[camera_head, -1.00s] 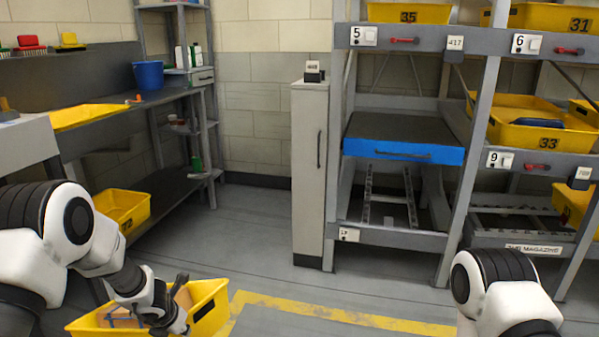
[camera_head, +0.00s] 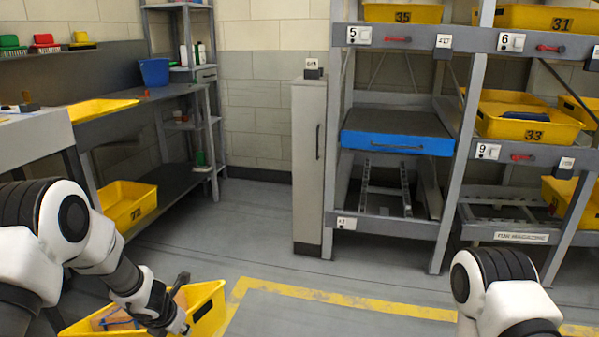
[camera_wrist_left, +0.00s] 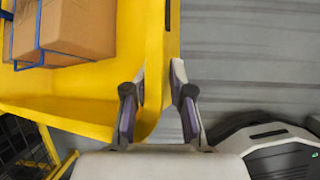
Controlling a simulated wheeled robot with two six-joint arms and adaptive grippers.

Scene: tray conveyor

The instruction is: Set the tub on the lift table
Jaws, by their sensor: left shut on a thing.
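The yellow tub (camera_head: 207,308) is at the bottom left of the head view. A cardboard box with blue straps lies in it; the box also shows in the left wrist view (camera_wrist_left: 80,25). My left gripper (camera_head: 182,306) is shut on the tub's wall; in the left wrist view its fingers stand either side of the yellow rim (camera_wrist_left: 152,75). The tub's lower part is cut off by the frame. A platform with a dark top and blue front (camera_head: 397,143) sits in the rack; I cannot tell whether it is the lift table. My right gripper is out of view.
A grey rack (camera_head: 470,150) with yellow tubs stands at the right. A narrow grey cabinet (camera_head: 308,170) stands beside it. A workbench (camera_head: 150,97) runs along the left, another yellow tub (camera_head: 128,207) below it. The marked floor (camera_head: 270,235) ahead is clear.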

